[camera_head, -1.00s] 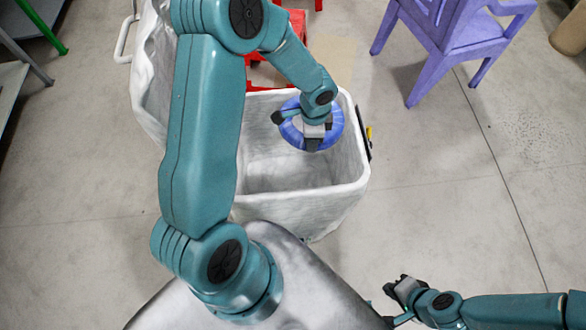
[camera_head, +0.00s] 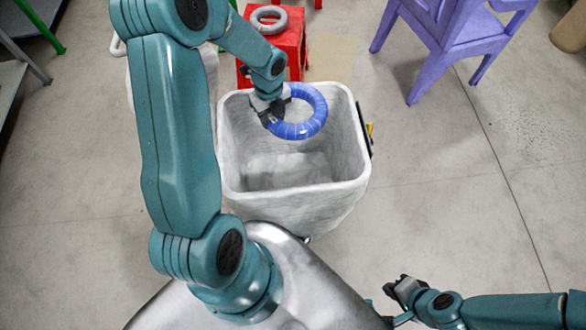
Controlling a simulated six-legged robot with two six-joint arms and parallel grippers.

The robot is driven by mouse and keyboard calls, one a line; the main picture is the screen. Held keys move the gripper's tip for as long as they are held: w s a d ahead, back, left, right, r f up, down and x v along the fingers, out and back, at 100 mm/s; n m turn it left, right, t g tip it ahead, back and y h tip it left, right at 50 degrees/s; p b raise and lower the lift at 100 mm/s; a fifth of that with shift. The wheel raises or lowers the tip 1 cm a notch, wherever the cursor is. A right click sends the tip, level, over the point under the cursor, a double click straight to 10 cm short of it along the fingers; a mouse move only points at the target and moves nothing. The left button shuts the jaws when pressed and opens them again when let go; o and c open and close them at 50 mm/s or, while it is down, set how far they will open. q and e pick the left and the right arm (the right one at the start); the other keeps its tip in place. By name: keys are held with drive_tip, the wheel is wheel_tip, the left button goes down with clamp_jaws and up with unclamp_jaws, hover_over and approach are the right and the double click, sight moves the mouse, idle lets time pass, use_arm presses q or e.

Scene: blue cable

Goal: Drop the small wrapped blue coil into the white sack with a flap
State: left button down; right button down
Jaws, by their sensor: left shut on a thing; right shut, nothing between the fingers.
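The blue coil (camera_head: 322,105), a ring with wrapped bands, is held by my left gripper (camera_head: 268,110), which is shut on its left side. The coil is over the open mouth of a white container (camera_head: 345,187), whose inside looks empty. A second white thing (camera_head: 208,62), with a loop at its upper left, stands left of it, mostly hidden behind my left arm. I cannot make out a flap, or tell for sure which is the sack. My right gripper (camera_head: 399,291) is shut and empty, low at the right, away from the coil.
A red stool (camera_head: 292,45) with a grey ring (camera_head: 268,18) on it stands behind the white container. A purple chair (camera_head: 452,42) stands at the upper right. A table edge and green leg are at the upper left.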

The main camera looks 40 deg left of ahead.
use_arm(q)
wheel_tip(320, 180, down, 5)
drive_tip(key=b, duration=0.4)
drive_tip(key=shift+r, duration=0.1)
drive_tip(key=c, duration=0.6)
unclamp_jaws()
wheel_tip(320, 180, up, 16)
drive_tip(key=p, duration=0.2)
drive_tip(key=shift+r+p, duration=0.2)
drive_tip(key=shift+p, duration=0.2)
drive_tip(key=shift+d, duration=0.1)
